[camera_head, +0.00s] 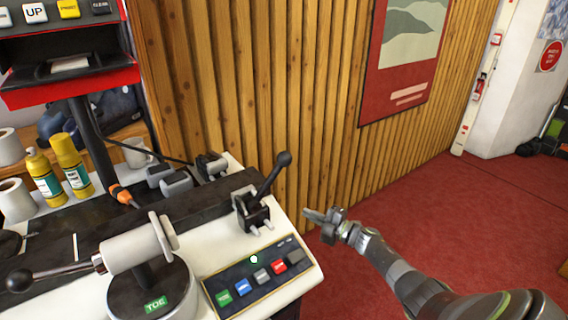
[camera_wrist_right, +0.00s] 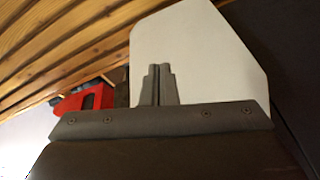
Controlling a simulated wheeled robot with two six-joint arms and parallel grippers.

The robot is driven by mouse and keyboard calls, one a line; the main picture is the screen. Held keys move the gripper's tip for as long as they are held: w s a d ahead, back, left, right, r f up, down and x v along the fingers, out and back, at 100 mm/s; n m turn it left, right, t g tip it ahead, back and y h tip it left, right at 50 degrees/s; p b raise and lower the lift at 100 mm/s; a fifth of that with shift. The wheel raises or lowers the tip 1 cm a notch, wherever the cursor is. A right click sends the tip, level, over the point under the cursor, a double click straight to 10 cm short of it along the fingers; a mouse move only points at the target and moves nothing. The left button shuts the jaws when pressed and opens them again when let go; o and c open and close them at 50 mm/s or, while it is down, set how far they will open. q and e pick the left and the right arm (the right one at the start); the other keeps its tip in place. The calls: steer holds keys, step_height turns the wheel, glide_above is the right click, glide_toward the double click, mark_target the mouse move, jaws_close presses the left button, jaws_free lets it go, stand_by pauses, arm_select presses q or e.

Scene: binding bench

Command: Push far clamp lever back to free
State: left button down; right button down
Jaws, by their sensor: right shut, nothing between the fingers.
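A black clamp lever with a round ball knob (camera_head: 270,172) stands on a dark bracket at the bench's right end, tilted up and to the right. I take it for the far clamp lever. My right gripper (camera_head: 312,215) is right of the lever, beyond the bench edge, apart from it and lower in the picture than its knob. Its fingers are closed together and empty; they also show in the right wrist view (camera_wrist_right: 157,85), in front of a pale panel. The lever cannot be made out in the wrist view. My left gripper is not in view.
A button panel (camera_head: 258,274) lies in front of the lever. A white roller (camera_head: 136,249) with a ball-ended handle stands left of it. Yellow bottles (camera_head: 70,160) stand at the back left. A slatted wooden wall (camera_head: 290,80) rises behind; red carpet is open at right.

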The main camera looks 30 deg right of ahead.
steer(key=s+a+f+m+g+h+p, duration=0.1)
steer(key=s+f+m+g+h, duration=0.35)
steer(key=s+f, duration=0.7)
steer(key=s+f+m+g+h+p, duration=0.1)
steer(key=s+f+m+h, duration=0.4)
steer(key=s+f+m, duration=0.65)
steer(key=s+a+f+m+g+p, duration=0.1)
steer(key=s+a+f+g+p, duration=0.2)
steer(key=s, duration=0.5)
steer(key=s+a+f+m+g+p, duration=0.1)
steer(key=s+a+f+g+p, duration=0.1)
steer(key=s+a+g, duration=0.35)
step_height(320, 180, up, 56)
steer(key=n+t+h+p, duration=0.1)
steer(key=n+t+p, duration=0.9)
steer(key=t+p, duration=0.3)
glide_above(269, 180)
steer(key=s+d, duration=0.2)
steer(key=s, duration=0.1)
steer(key=shift+s+a+r+t+b, duration=0.1)
steer(key=shift+t+b, duration=0.2)
steer(key=shift+b, duration=0.15)
